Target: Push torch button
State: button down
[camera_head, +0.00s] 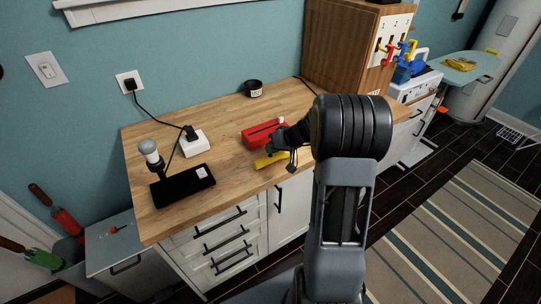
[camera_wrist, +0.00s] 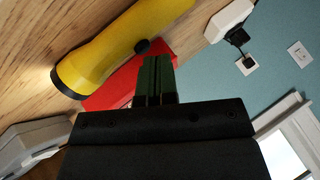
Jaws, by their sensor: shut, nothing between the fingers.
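The yellow torch (camera_head: 272,160) lies on the wooden worktop near its front edge, partly behind my gripper in the head view. In the wrist view the torch (camera_wrist: 110,50) lies slantwise, with a round black button (camera_wrist: 143,46) on its side. A bright patch shows on the wood by its wide end. My gripper (camera_wrist: 155,60) is shut and empty. Its green fingertips show just below the button in the wrist view; I cannot tell whether they touch it. In the head view my gripper (camera_head: 274,149) is right above the torch, its tips partly hidden.
A red box (camera_head: 262,133) stands close behind the torch; it also shows in the wrist view (camera_wrist: 115,88). A bulb lamp on a black base (camera_head: 183,186), a white plug block (camera_head: 194,143) and a black cup (camera_head: 254,88) stand farther off. The worktop's front middle is clear.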

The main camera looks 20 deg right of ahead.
jog(key=shift+f, duration=0.15)
dwell(0.5)
jog(key=shift+r, duration=0.95)
jog(key=shift+r+p, duration=0.95)
jog(key=shift+r, duration=2.05)
